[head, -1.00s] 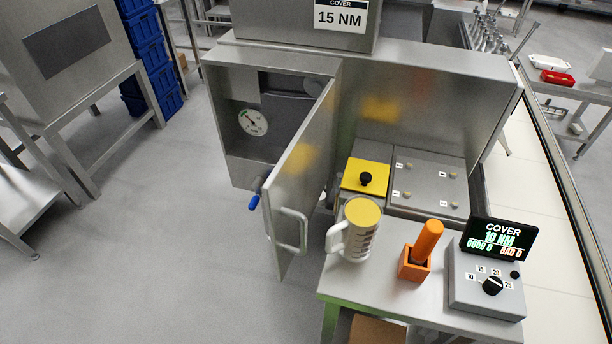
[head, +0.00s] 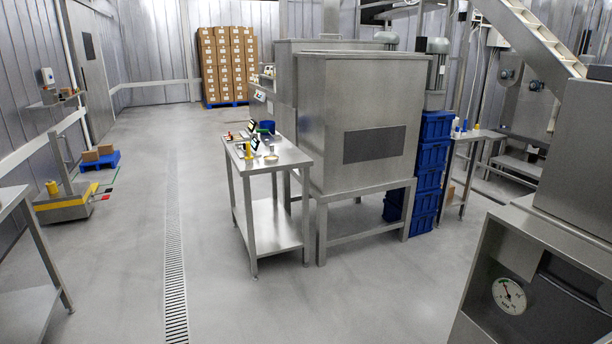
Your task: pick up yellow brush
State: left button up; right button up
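No brush can be made out for certain. A small yellow upright thing (head: 248,150) stands at the left front of a steel table (head: 288,158) in mid view; it is too small to tell what it is. Another small yellow thing (head: 52,188) sits on a low cart at the far left. Neither of my grippers is in view.
A large steel hopper (head: 350,95) stands behind and right of the table, beside stacked blue crates (head: 432,160). A machine with a gauge (head: 509,296) fills the lower right. Another steel table (head: 30,290) is at the left edge. Open floor (head: 130,260) lies between, with a drain grate (head: 173,250).

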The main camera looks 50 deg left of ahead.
aim_at(249, 159)
jog(key=u, duration=2.05)
jog(key=i+j+z, duration=0.1)
jog(key=i+z, duration=0.15)
jog(key=i, duration=1.3)
